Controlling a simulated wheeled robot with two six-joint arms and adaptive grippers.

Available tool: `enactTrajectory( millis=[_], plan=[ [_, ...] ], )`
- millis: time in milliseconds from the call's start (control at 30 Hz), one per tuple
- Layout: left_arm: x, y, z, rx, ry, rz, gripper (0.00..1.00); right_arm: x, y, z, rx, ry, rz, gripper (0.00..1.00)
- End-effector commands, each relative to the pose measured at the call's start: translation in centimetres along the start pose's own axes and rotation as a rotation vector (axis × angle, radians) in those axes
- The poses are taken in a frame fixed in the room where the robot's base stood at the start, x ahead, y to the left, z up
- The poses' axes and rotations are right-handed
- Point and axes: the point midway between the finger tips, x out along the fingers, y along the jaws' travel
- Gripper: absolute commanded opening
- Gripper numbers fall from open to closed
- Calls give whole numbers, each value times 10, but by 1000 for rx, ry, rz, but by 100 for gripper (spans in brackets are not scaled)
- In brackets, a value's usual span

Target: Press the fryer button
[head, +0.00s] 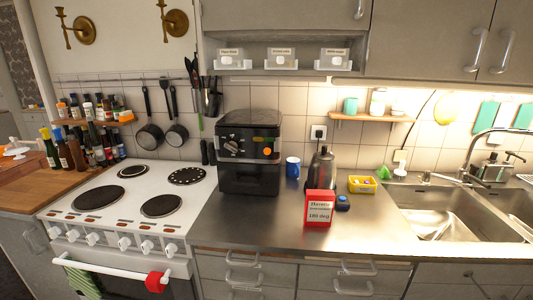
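The black fryer (250,178) stands upright on the steel worktop, just right of the cooker. Its front faces me, with a pale dial (231,149) at the left and a small orange round spot (267,153), which looks like a button, at the right. The lower front looks like a closed drawer. Neither of my grippers is in the head view, so nothing of mine touches the fryer.
A red sign (319,207) reading "180 deg" stands right of the fryer, near a kettle (320,170), a blue mug (292,167) and a yellow tray (362,185). The white cooker (90,208) is left. The worktop (250,225) before the fryer is clear.

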Motion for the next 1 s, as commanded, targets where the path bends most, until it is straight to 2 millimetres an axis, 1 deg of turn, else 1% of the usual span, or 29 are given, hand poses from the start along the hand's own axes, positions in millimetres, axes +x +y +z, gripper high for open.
enactTrajectory(
  millis=[33,67,300,1000],
  plan=[
    [0,0,0,0,0,0,40,0,0,0,0,0,0,37],
    [0,0,0,0,-1,0,40,0,0,0,0,0,0,33],
    [0,0,0,0,-1,0,40,0,0,0,0,1,0,0],
    [0,0,0,0,0,0,40,0,0,-1,0,1,0,0]
  ],
)
